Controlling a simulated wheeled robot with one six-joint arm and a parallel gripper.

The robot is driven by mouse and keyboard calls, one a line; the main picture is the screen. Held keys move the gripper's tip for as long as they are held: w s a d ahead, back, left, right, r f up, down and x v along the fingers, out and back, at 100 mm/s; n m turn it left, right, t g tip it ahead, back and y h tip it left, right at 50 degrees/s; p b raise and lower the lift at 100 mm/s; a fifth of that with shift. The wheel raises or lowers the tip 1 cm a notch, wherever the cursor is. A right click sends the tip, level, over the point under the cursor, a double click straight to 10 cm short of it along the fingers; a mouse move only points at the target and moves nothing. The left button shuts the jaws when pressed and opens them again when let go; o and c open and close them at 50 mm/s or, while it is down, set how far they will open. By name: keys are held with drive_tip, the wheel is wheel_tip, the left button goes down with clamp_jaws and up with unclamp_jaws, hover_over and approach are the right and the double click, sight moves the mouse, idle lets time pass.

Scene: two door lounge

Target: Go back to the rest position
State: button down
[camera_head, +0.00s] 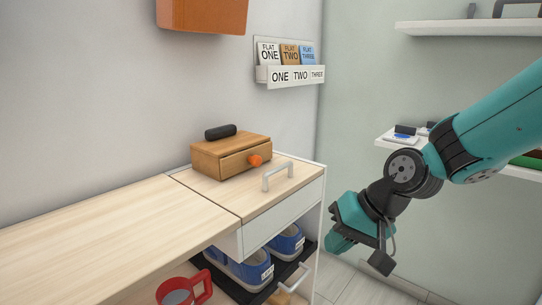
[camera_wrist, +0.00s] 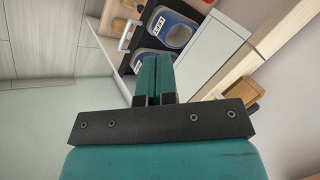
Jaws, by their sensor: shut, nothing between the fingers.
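My gripper (camera_wrist: 153,80) shows in the wrist view with its two teal fingers pressed together and nothing between them. In the head view my arm reaches in from the right, and the gripper end (camera_head: 338,242) hangs in free air to the right of the cabinet (camera_head: 272,228). It touches nothing that I can see.
A wooden box (camera_head: 222,160) with an orange knob and a black object on top stands on the cabinet. Blue shoes (camera_head: 246,270) sit on the shelf below. A red mug (camera_head: 182,292) is at front. White wall shelves (camera_head: 470,28) hang right. A card rack (camera_head: 292,75) hangs behind.

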drive_tip(key=s+d+r+n+g+h, duration=0.1)
drive_tip(key=s+d+r+n, duration=0.15)
drive_tip(key=s, duration=0.75)
drive_tip(key=s+d+r+n+g+h, duration=0.1)
drive_tip(key=s+r+n, duration=0.25)
drive_tip(key=s, duration=0.65)
wheel_tip(320, 180, up, 25)
drive_tip(key=p, duration=2.5)
drive_tip(key=shift+w+a+f, duration=0.2)
drive_tip(key=shift+a, duration=0.1)
